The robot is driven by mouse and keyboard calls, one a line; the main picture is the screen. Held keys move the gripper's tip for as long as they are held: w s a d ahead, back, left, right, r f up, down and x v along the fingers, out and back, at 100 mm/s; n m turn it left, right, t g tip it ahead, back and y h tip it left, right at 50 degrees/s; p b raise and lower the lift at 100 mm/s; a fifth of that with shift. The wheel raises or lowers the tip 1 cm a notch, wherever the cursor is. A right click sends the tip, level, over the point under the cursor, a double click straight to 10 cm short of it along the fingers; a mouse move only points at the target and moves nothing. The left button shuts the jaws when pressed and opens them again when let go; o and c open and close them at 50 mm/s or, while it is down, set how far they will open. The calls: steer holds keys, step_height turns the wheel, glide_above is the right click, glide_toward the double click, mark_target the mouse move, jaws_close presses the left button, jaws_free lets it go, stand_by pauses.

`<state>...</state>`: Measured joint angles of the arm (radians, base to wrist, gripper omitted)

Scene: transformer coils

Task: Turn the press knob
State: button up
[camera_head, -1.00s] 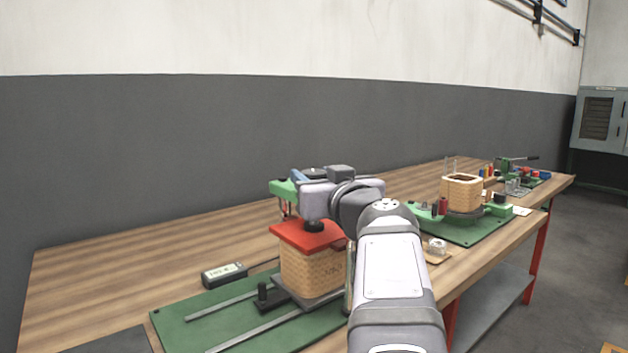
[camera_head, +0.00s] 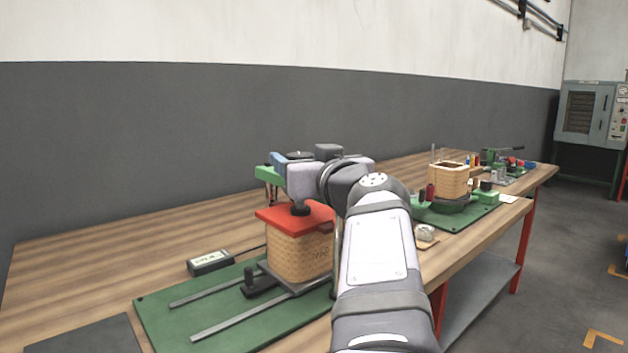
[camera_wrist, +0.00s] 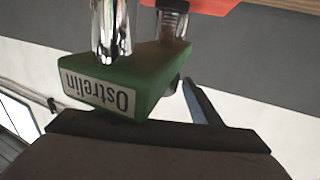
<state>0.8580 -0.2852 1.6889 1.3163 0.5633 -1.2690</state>
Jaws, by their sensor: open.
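The press has a green crosspiece (camera_head: 268,173) on thin posts above a red plate (camera_head: 272,215), which lies on a tan coil (camera_head: 298,255). A black foot (camera_head: 299,209) rests on the red plate. A dark round top (camera_head: 299,154), which looks like the press knob, shows in line above it. My gripper (camera_head: 283,160) is open at the top of the press, with a blue finger beside that round top. Whether it touches the knob is hidden. In the wrist view, the crosspiece (camera_wrist: 125,82) shows its label upside down beside a blue finger (camera_wrist: 201,103); the knob is not clear there.
The press stands on a green base (camera_head: 165,325) with metal rails. A small meter (camera_head: 209,262) lies behind it. Another coil (camera_head: 450,182) and small parts stand farther right on the wooden table.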

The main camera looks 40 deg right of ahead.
steer(key=shift+s+a+f+b, duration=0.2)
steer(key=shift+s+b, duration=0.3)
steer(key=shift+b, duration=0.65)
steer(key=shift+s+a+f+b, duration=0.1)
steer(key=shift+s+f+b, duration=0.3)
steer(key=shift+b, duration=0.75)
steer(key=b+v, duration=0.2)
steer(key=r+b+v, duration=0.1)
steer(key=b+v, duration=0.1)
steer(key=shift+s+a, duration=0.1)
steer(key=shift+s, duration=0.25)
